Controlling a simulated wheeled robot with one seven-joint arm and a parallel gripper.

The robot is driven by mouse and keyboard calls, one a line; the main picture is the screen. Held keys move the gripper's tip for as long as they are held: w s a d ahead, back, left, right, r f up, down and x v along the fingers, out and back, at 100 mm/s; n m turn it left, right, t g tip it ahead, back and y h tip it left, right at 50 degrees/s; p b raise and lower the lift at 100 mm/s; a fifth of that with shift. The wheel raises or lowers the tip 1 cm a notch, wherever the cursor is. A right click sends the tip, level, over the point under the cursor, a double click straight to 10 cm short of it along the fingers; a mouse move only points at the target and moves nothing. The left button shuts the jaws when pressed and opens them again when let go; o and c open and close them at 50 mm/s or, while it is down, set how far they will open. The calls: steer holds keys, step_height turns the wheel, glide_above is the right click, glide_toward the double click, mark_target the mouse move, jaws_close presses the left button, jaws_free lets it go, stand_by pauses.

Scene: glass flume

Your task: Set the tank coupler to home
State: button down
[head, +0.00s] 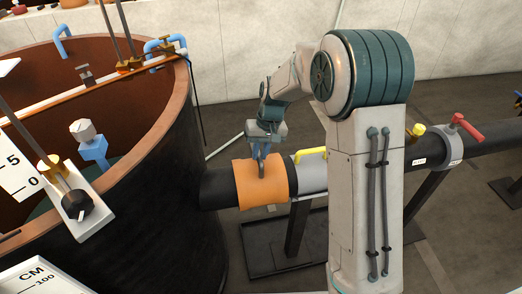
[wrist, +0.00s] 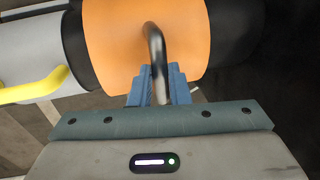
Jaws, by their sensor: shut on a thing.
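The tank coupler is an orange sleeve (head: 251,190) around the black pipe, close to the large dark tank (head: 150,190). It has a metal handle (head: 262,165) on top. My gripper (head: 263,150) is over the sleeve and shut on this handle. In the wrist view the orange sleeve (wrist: 130,45) fills the top middle, and the curved metal handle (wrist: 156,55) runs down to the blue fingers of my gripper (wrist: 158,88). The fingertips and the handle's lower end are partly hidden there.
A grey pipe section with a yellow handle (head: 310,154) lies just right of the sleeve. Further right are a yellow knob (head: 417,130) and a red-handled valve (head: 466,128). A dark tray (head: 270,245) lies on the floor below. Black pipe shows between sleeve and tank.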

steer(key=shift+w+d, duration=0.1)
steer(key=shift+d, duration=0.1)
steer(key=c, duration=1.4)
jaws_free()
steer(key=shift+d, duration=0.2)
steer(key=shift+o, duration=0.2)
steer(key=shift+a, duration=0.1)
steer(key=shift+a, duration=0.1)
steer(key=shift+r, duration=0.2)
step_height(320, 180, up, 13)
steer(key=d, duration=0.2)
steer(key=shift+w+d, duration=0.25)
steer(key=shift+d, duration=0.15)
steer(key=shift+r, duration=0.1)
